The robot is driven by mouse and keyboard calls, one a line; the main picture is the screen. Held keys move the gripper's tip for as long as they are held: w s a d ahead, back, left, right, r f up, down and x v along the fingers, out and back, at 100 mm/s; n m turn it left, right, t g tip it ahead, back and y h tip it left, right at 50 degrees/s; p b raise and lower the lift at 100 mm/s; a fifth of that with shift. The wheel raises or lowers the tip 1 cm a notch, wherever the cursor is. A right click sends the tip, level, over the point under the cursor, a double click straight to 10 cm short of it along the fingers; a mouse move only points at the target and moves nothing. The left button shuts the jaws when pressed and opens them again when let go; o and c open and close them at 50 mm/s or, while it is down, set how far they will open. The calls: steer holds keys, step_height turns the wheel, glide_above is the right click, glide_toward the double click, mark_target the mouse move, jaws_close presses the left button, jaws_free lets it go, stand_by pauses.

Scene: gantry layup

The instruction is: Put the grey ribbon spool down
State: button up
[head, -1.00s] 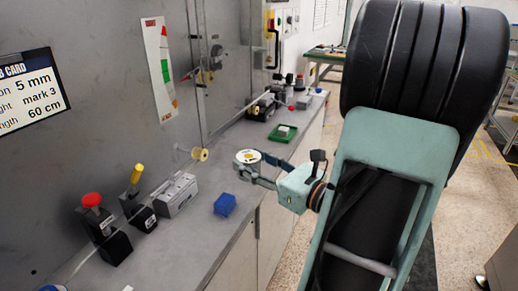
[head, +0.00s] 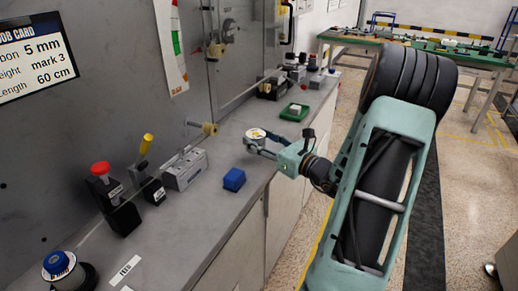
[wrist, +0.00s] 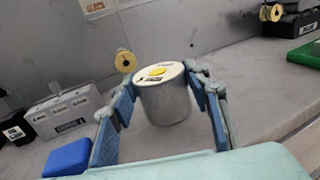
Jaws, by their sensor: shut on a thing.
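The grey ribbon spool (wrist: 163,98) is a short upright cylinder with a pale top and a yellow centre. In the wrist view it stands between the two blue fingers of my gripper (wrist: 160,105), which is shut on it. In the head view the spool (head: 257,134) shows in my gripper (head: 262,146) over the grey counter (head: 205,215), near its front edge. I cannot tell whether its base touches the counter.
A blue block (head: 233,180) lies on the counter nearer the camera. A grey box (head: 185,169), a yellow-handled lever (head: 146,146) and a red button (head: 100,169) stand along the wall. A green tray (head: 294,112) lies beyond the spool. A yellowish peg (head: 209,129) juts from the wall.

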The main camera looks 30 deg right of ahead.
steer(key=shift+w+f+b, duration=0.15)
steer(key=shift+f+b, duration=0.15)
steer(key=shift+f, duration=1.3)
steer(key=shift+f, duration=0.2)
steer(key=o, duration=1.6)
steer(key=shift+d+r, duration=0.1)
steer(key=shift+r, duration=0.1)
steer(key=p+v, duration=0.1)
steer(key=v, duration=1.1)
